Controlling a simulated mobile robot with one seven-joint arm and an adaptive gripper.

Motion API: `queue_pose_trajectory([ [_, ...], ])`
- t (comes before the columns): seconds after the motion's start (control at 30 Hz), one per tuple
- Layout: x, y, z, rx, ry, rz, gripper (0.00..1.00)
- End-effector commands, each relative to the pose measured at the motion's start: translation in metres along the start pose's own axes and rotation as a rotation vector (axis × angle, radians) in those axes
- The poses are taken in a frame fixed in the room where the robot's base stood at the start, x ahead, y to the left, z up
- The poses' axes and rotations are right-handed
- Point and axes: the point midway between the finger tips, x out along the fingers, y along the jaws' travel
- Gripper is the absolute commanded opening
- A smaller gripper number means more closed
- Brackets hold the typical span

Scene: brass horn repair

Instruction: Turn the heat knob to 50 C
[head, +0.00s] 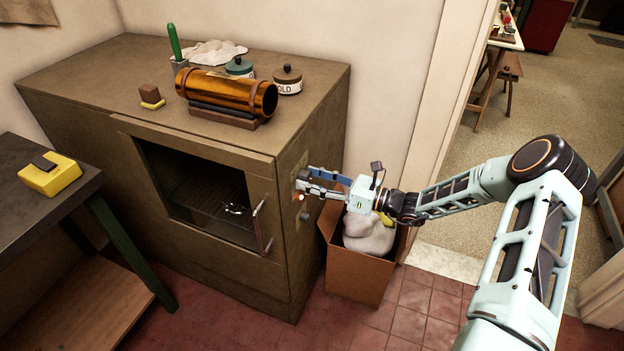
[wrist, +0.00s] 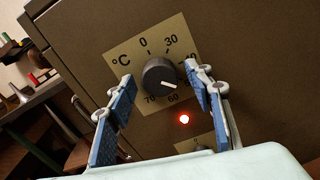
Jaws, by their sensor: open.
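The heat knob (wrist: 160,77) is round and black with a white pointer line, on a brass plate (wrist: 119,52) marked °C. The pointer aims to the lower right, towards the gap between the hidden 50 mark and the visible 60. The 0, 30, 60 and 70 show; the 40 is partly covered by the right finger. My gripper (wrist: 162,82) is open, with one blue finger on each side of the knob and visible gaps to it. In the head view my gripper (head: 305,182) is at the right side of the brown oven cabinet (head: 200,255), where its fingers hide the knob.
A red lamp (wrist: 184,118) glows below the knob, with another plate and dark control (wrist: 200,150) lower down. A cardboard box (head: 355,275) holding a pale sack stands under my gripper. A copper tube (head: 225,92) and jars sit on the cabinet top.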

Motion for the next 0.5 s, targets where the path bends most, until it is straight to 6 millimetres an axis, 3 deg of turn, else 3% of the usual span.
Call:
queue_pose_trajectory([
  [0.27, -0.012, -0.001, 0.001, -0.001, 0.0, -0.003, 0.47],
  [0.5, -0.061, -0.001, 0.0, 0.0, 0.0, -0.004, 0.47],
])
